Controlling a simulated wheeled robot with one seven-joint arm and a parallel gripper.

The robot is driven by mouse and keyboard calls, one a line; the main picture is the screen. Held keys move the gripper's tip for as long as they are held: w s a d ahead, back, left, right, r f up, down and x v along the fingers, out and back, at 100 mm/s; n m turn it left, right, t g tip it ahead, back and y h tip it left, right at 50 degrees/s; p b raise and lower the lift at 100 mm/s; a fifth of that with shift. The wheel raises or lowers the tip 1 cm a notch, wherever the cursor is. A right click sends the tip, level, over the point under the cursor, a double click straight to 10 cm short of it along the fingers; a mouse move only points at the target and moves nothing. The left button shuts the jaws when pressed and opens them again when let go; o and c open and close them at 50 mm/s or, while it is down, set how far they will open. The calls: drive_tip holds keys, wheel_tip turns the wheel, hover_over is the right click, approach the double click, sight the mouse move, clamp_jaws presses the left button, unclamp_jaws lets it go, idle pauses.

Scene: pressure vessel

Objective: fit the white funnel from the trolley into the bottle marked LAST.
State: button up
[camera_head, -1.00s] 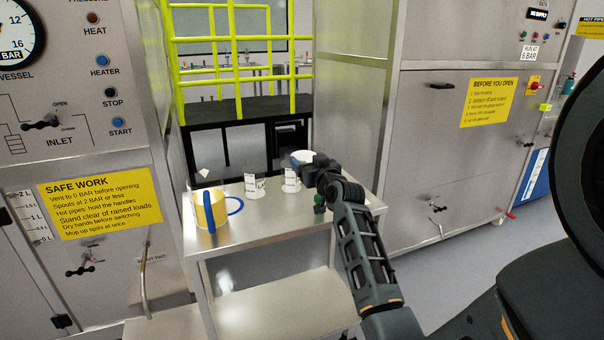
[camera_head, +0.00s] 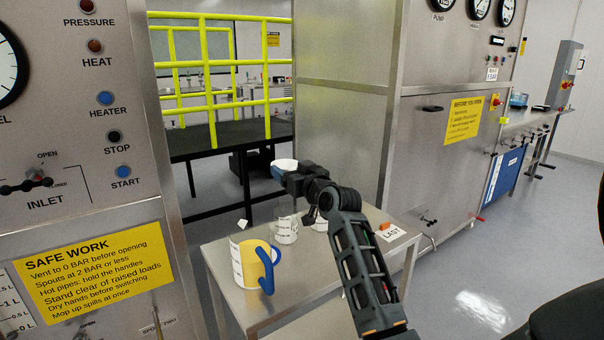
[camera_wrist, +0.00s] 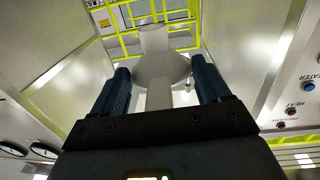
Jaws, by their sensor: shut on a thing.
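My gripper (camera_head: 280,172) is shut on the white funnel (camera_head: 285,163) and holds it in the air above the far side of the trolley (camera_head: 222,246). In the wrist view the funnel (camera_wrist: 162,68) stands between the two blue fingers (camera_wrist: 160,85). Below my gripper, a clear bottle with a white label (camera_head: 286,231) stands on the trolley. Another pale vessel (camera_head: 320,224) beside it is partly hidden by my arm. A white label reading LAST (camera_head: 393,233) shows at the trolley's right end; my arm hides what is near it.
A yellow and white jug with a blue handle (camera_head: 250,270) stands at the trolley's near left. A small orange thing (camera_head: 384,226) is by the LAST label. Steel cabinets flank the trolley, and yellow railings (camera_head: 215,90) stand behind. Open floor (camera_head: 480,270) lies to the right.

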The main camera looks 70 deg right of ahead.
drive_tip(key=shift+w, duration=0.2)
wheel_tip(320, 180, down, 8)
drive_tip(key=b, duration=0.6)
drive_tip(key=shift+r, duration=0.2)
idle(0.5)
drive_tip(key=shift+f+b, duration=0.25)
drive_tip(key=shift+b, duration=0.15)
idle(0.8)
drive_tip(key=o, duration=1)
drive_tip(key=shift+s+a, duration=0.1)
drive_tip(key=v, duration=0.7)
drive_tip(key=shift+s+a+b, duration=0.2)
drive_tip(key=shift+s+b, duration=0.05)
drive_tip(key=shift+b, duration=0.05)
